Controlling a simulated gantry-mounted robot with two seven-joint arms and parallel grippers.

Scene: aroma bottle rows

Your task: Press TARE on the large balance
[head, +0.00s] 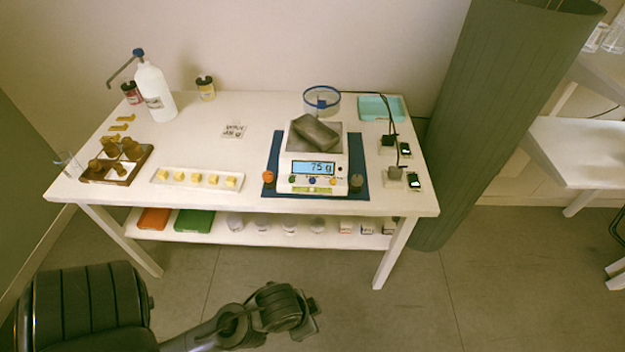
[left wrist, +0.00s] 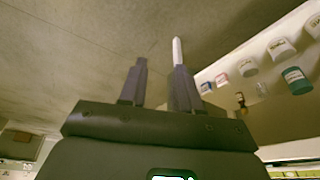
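The large white balance (head: 342,166) stands on a blue mat (head: 271,150) at the right of the white table. Its lit display (head: 314,168) reads 75 g. A dark grey block (head: 316,132) lies on its pan. Along its front are small coloured buttons, among them green, blue (head: 312,181) and yellow; their labels are too small to read, so I cannot tell which is TARE. My left gripper (head: 313,312) is in front of and below the table, well away from the balance. My right gripper is not in view.
An orange-topped item (head: 268,177) and a dark one (head: 356,181) flank the balance. Two small devices with lit screens (head: 414,181) stand right. A white tray (head: 171,184) of yellow pieces and a wooden rack (head: 139,163) stand left. Under the tabletop is a shelf (head: 262,235).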

